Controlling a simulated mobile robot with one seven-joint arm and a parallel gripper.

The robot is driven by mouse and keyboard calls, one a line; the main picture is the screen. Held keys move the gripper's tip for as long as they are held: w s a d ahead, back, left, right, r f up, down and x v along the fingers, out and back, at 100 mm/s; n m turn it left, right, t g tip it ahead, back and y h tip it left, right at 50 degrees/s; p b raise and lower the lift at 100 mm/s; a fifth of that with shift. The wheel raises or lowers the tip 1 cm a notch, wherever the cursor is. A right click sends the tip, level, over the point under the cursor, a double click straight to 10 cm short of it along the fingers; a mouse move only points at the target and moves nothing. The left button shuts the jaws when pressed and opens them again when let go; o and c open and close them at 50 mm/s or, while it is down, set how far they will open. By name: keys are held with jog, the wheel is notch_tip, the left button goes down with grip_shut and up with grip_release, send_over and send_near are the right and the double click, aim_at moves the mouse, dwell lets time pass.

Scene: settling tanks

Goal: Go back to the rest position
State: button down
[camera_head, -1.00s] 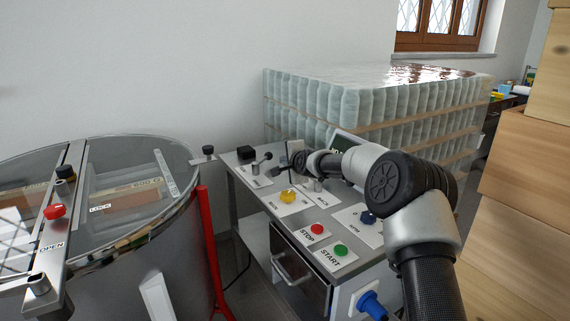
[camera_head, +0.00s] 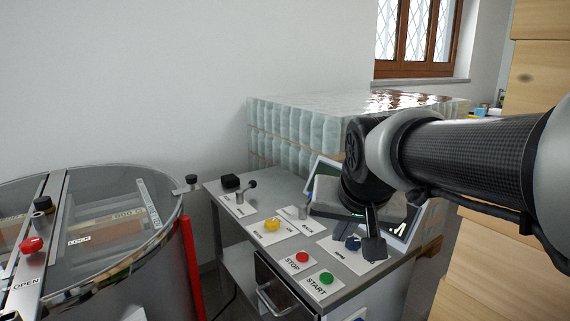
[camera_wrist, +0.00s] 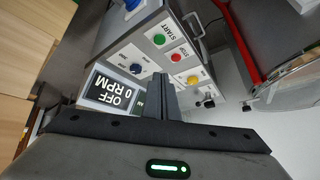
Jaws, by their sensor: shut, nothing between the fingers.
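My gripper (camera_head: 373,245) hangs over the right side of the control panel (camera_head: 262,222), its fingers pointing down beside the blue knob (camera_head: 352,243). In the wrist view my gripper (camera_wrist: 158,84) shows its two fingers closed together, with nothing between them. It is in front of the display (camera_wrist: 112,93), which reads OFF, 0 RPM. The wrist view also shows the blue knob (camera_wrist: 135,68), the green START button (camera_wrist: 159,39) and the yellow button (camera_wrist: 193,79). My arm hides part of the display in the head view.
A steel tank (camera_head: 120,262) with a clear lid stands at the left, with a red leg (camera_head: 192,265) near the panel. Wrapped jars on a pallet (camera_head: 300,125) stand behind the panel. Wooden boxes (camera_head: 535,70) rise at the right.

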jog(key=s+d+f+n+g, duration=0.1)
jog(key=s+d+f, duration=0.15)
jog(key=s, duration=0.55)
jog(key=s+d+f+n, duration=0.1)
jog(key=s+f, duration=0.2)
jog(key=s, duration=0.4)
notch_tip(320, 180, up, 24)
jog(key=p, duration=2.4)
jog(key=shift+s+d+g, duration=0.15)
jog(key=shift+s+g, duration=0.15)
jog(key=shift+s, duration=0.15)
